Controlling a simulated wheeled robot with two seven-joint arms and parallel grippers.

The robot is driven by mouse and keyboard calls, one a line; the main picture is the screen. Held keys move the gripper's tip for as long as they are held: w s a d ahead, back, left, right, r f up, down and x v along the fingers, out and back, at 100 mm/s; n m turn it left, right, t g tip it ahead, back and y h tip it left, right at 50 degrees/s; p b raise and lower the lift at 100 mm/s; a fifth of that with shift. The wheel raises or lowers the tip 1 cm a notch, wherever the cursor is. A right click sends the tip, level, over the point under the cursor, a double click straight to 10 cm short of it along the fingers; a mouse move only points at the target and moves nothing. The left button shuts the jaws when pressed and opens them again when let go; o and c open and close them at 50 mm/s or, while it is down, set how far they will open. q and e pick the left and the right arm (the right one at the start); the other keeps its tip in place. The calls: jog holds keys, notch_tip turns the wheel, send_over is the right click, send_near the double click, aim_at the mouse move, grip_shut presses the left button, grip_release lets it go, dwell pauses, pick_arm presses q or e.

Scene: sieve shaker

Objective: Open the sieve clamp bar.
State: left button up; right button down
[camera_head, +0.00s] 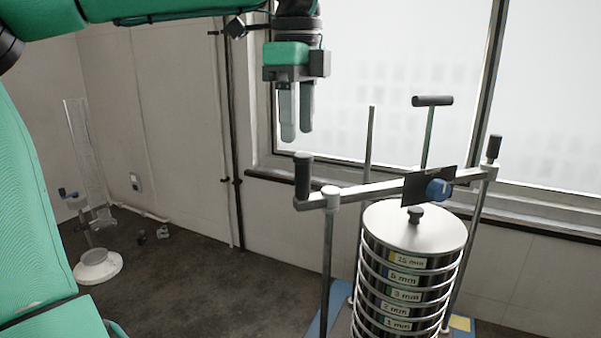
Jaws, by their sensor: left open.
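The sieve clamp bar (370,189) lies across the top of the sieve shaker, from the post at left to the post at right. It has an upright black grip (303,175) at its left end, another (493,148) at its right end, and a blue knob (438,190) near its middle. The sieve stack (414,228) with its lidded top stands under the bar. My left gripper (296,135) points down with its fingers apart, empty, and appears above the bar's left grip in the picture, not touching it. My right gripper is not in view.
A black T-handle (432,101) and a thin bare rod (369,145) rise behind the bar. The window wall (400,80) is behind the shaker. A white-based stand (98,266) is on the floor at left. Open floor (215,285) lies between.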

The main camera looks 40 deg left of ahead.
aim_at(304, 154)
pick_arm(q)
jog(key=f, duration=0.1)
jog(key=f+p, duration=0.1)
jog(key=f, duration=0.1)
jog(key=w+f, duration=0.1)
jog(key=f, duration=0.1)
jog(key=shift+d+f+p, duration=0.25)
jog(key=shift+p, duration=0.05)
notch_tip(304, 154, down, 3)
jog(key=shift+a+f+p, duration=0.1)
jog(key=shift+f+p, duration=0.1)
jog(key=shift+p, duration=0.25)
jog(key=shift+s+f, duration=0.2)
jog(key=shift+f, duration=0.15)
jog(key=shift+w, duration=0.15)
jog(key=shift+c, duration=0.3)
grip_shut()
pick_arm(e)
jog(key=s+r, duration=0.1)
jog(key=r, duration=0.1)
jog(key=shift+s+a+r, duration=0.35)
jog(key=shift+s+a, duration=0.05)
